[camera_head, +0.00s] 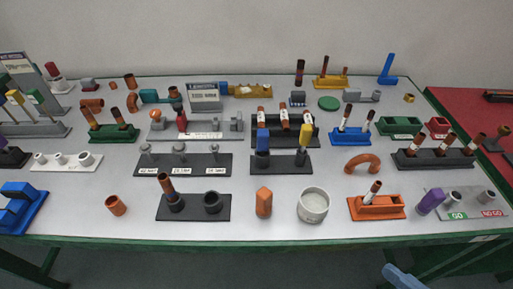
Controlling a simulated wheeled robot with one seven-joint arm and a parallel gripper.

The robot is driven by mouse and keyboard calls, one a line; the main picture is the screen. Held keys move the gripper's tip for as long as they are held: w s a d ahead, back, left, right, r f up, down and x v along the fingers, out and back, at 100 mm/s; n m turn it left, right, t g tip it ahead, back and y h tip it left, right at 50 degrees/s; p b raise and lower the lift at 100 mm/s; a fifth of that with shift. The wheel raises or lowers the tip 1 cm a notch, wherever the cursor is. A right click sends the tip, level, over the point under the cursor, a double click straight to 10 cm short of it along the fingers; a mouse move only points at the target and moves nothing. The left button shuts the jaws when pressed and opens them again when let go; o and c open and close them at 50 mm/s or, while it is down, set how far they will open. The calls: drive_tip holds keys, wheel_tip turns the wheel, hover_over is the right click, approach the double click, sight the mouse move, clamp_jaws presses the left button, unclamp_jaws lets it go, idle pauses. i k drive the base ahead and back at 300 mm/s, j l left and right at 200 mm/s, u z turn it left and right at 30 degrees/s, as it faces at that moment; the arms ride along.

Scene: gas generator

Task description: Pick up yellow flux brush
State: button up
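Two yellow-topped upright things show in the head view, and I cannot tell for sure which is the flux brush. One yellow piece (303,137) stands in a dark block (281,168) near the middle of the table, to the right of a blue piece (262,138). The other yellow head (14,97) sits on a thin stem in a grey rack (50,130) at the far left, beside a green head (36,97). Bristles are too small to make out. My gripper is not in view; only a blue-grey part, perhaps of my arm, shows at the bottom edge.
The white table (275,230) with a green edge is crowded. An orange block (263,202), a white cup (313,205) and an orange tray (377,208) stand along its front. A blue and white holder (350,137) stands right of the middle yellow piece. A red table (470,115) adjoins at right.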

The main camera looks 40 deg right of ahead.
sight(306, 131)
drive_tip(key=k+j, duration=0.8)
drive_tip(key=k, duration=0.15)
drive_tip(key=j+z, duration=0.05)
